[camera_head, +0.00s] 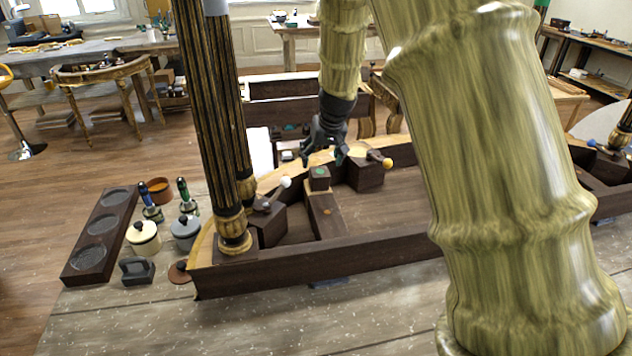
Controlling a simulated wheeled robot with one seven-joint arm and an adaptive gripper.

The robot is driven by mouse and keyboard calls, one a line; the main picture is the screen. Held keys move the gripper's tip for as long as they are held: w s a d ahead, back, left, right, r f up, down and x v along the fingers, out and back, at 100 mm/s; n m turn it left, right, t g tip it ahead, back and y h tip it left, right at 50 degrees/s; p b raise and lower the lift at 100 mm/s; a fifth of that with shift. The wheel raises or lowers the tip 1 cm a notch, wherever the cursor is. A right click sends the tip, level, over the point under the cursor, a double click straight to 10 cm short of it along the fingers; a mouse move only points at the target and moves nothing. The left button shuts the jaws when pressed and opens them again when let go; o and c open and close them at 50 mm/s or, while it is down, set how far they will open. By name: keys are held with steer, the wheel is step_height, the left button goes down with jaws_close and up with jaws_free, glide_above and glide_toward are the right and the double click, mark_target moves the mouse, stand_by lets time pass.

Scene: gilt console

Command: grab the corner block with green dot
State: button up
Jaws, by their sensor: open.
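The corner block with the green dot (319,182) is a small dark brown block. It stands at the far end of a dark wooden bar (325,218) inside the gilt-edged console frame, with its green dot facing up. My gripper (322,160) is dark grey, open and empty. It points down just above and behind the block, its fingers apart. From this one view I cannot tell the exact gap between fingertips and block.
Two dark fluted legs (205,110) rise at the frame's left corner. Pots (143,237), brushes and a dark tray (99,240) stand left. The frame's middle floor is largely clear.

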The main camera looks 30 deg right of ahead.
mark_target(321, 172)
steer(key=p+x, duration=0.1)
steer(key=x, duration=0.3)
steer(key=shift+w+d+f, duration=0.1)
steer(key=shift+d+f, duration=0.1)
steer(key=shift+f, duration=0.2)
steer(key=shift+f+p, duration=0.1)
steer(key=shift+p, duration=0.25)
steer(key=p+x, duration=0.2)
steer(key=x, duration=0.1)
steer(key=shift+d+f, duration=0.25)
steer(key=shift+x, duration=0.85)
steer(key=c, duration=1.1)
